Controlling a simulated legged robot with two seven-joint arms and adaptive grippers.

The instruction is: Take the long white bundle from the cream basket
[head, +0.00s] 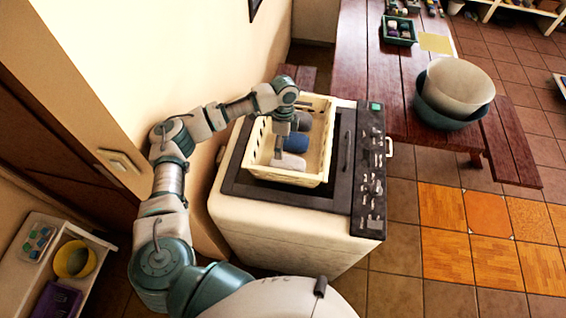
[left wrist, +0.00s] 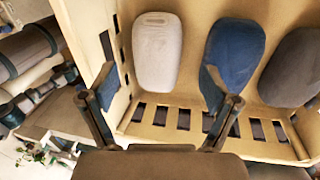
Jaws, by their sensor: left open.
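The cream basket (head: 258,150) stands on top of a white washing machine. The long white bundle (head: 288,162) lies in it at the near end, and it also shows in the left wrist view (left wrist: 157,52). A blue bundle (left wrist: 236,55) and a dark grey bundle (left wrist: 293,70) lie beside it. My left gripper (head: 279,150) points down into the basket near the white bundle. In the left wrist view the left gripper (left wrist: 157,84) is open and empty, its fingers spread to either side of the white bundle's lower end. My right gripper is out of view.
The washing machine's dark control panel (head: 370,170) is right of the basket. A wooden table (head: 345,55) behind holds a cream bowl (head: 460,84) in a teal bowl (head: 445,115) and a green crate (head: 398,40). The wall is close on the left. Tiled floor is open at right.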

